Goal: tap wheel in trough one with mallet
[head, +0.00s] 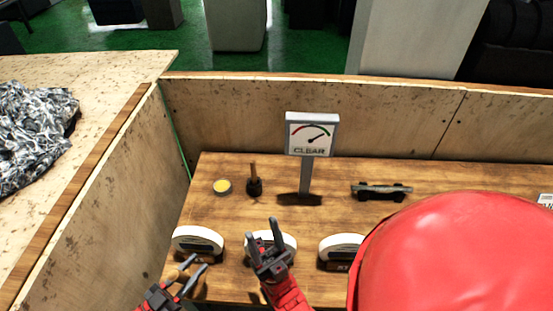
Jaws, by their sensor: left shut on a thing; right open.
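Three white-rimmed wheels sit in dark troughs in a row along the near part of the bench: a left wheel (198,236), a middle wheel (256,239) and a right wheel (343,241). I cannot read which trough is number one. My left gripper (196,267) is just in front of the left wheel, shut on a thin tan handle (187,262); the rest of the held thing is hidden. My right gripper (262,235) is open and empty, over the middle wheel and partly covering it. A dark-headed tool with a wooden handle (254,182) stands upright farther back.
A gauge sign reading CLEAR (311,135) stands on a post at the back. Wooden walls (300,115) enclose the bench. My large red part hides the lower right.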

